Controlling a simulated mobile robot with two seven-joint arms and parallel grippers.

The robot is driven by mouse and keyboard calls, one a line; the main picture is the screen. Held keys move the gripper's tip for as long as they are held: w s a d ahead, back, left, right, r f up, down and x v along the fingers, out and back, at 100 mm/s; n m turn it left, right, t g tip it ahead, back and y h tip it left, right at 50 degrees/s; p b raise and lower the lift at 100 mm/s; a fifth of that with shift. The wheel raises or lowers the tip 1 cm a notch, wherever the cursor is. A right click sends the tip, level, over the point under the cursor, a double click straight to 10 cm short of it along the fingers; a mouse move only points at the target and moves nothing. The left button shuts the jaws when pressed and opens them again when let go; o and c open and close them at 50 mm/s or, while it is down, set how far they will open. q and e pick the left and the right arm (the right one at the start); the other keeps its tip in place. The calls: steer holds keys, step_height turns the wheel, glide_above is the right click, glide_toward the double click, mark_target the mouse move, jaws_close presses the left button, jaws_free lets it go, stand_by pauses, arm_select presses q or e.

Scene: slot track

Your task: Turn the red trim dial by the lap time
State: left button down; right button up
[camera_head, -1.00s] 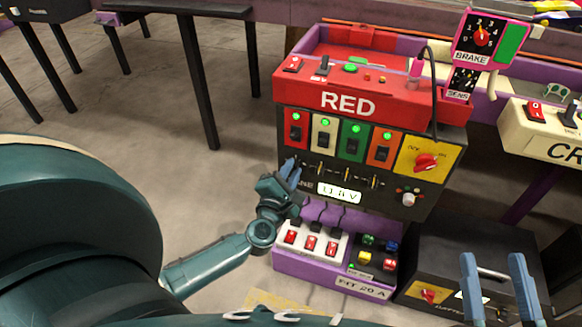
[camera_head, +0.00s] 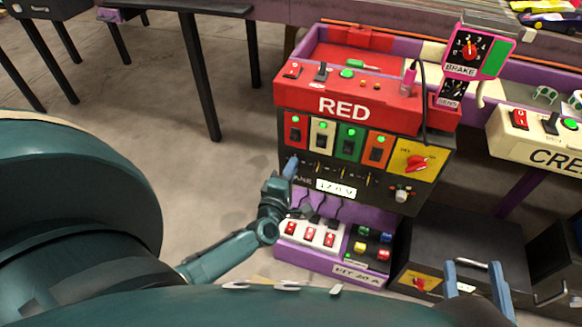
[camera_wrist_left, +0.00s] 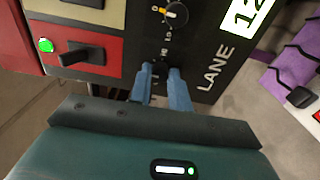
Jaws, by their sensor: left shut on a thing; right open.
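The black front panel below the RED sign carries a row of small knobs with yellow pointers (camera_head: 343,174). My left gripper (camera_head: 291,165) reaches the left end of that row. In the left wrist view its fingers (camera_wrist_left: 160,74) are close together at the panel, shut on a small knob that they mostly hide. One black knob with a yellow pointer (camera_wrist_left: 174,13) is free beside them. A red dial (camera_head: 416,164) sits on the yellow plate at right. A white display (camera_head: 336,187) seems to read about 12 V. My right gripper (camera_head: 475,279) is open and empty at lower right.
Coloured rocker switches (camera_head: 336,140) stand above the knobs. The pink BRAKE box (camera_head: 473,48) has another red dial. A purple tray (camera_head: 340,262) with red switches lies below. A black box (camera_head: 460,255) stands at lower right, with a red dial on its yellow plate.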

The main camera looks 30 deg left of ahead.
stand_by(0.4)
arm_select(q)
steer(key=c, duration=1.3)
jaws_free()
